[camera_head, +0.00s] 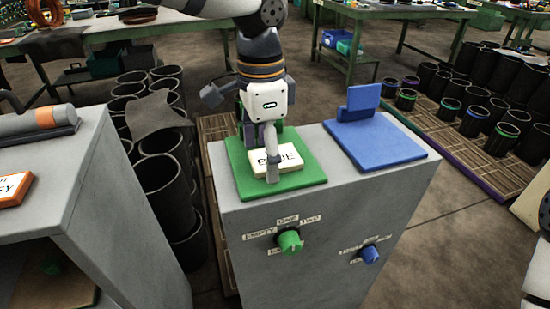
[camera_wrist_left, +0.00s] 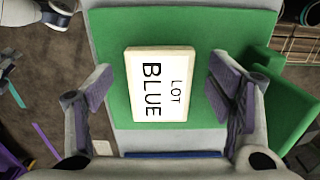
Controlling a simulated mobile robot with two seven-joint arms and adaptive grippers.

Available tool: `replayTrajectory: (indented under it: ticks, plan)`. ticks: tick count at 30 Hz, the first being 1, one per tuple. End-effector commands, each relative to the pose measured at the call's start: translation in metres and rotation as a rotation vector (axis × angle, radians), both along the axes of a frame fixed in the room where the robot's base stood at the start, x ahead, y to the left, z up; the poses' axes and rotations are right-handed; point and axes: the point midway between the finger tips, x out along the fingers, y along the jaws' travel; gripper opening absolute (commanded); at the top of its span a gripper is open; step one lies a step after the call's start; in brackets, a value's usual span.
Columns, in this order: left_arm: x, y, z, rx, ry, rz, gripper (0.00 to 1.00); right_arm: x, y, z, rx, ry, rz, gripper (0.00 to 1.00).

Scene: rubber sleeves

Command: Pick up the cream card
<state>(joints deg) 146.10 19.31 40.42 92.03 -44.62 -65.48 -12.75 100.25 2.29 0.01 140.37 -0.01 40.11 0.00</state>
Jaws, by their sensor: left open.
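The cream card (camera_head: 290,158) lies flat on the green pad on top of a grey cabinet. In the left wrist view the card (camera_wrist_left: 158,100) reads "LOT BLUE" and is fully visible. In the head view a finger covers part of its lettering. My left gripper (camera_head: 262,153) points down over the card. In the left wrist view its two fingers (camera_wrist_left: 160,80) are open, one on each side of the card, with green showing between each finger and the card's edges. My right gripper is not in view.
The green pad (camera_head: 308,178) has a raised green back. A blue pad (camera_head: 400,151) with an upright block sits to its right. A green knob (camera_head: 290,241) and a blue knob (camera_head: 370,254) are on the cabinet front. A grey shelf (camera_head: 75,170) stands left, with black bins between.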

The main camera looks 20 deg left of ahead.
Motion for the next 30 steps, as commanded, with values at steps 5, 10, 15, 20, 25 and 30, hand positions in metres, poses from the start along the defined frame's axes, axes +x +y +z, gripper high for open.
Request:
replayTrajectory:
  ticks: [5, 10, 15, 20, 25, 30]
  plan:
    - [0.000, 0.000, 0.001, 0.000, -0.001, 0.000, 0.73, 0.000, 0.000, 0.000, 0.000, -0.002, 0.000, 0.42]
    - [0.000, 0.000, 0.001, 0.000, -0.001, 0.000, 0.34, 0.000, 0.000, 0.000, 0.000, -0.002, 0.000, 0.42]
    - [0.000, 0.000, 0.001, 0.001, -0.001, 0.000, 0.23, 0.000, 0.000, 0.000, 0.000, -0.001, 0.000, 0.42]
    - [0.000, 0.000, 0.001, 0.000, 0.000, 0.000, 0.23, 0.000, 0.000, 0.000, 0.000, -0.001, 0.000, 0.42]
    - [0.001, 0.000, 0.017, 0.001, -0.003, 0.002, 0.23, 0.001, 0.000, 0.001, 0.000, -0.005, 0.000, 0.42]
    - [-0.018, -0.013, 0.063, 0.002, -0.012, -0.003, 0.23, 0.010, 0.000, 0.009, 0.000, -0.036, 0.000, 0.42]
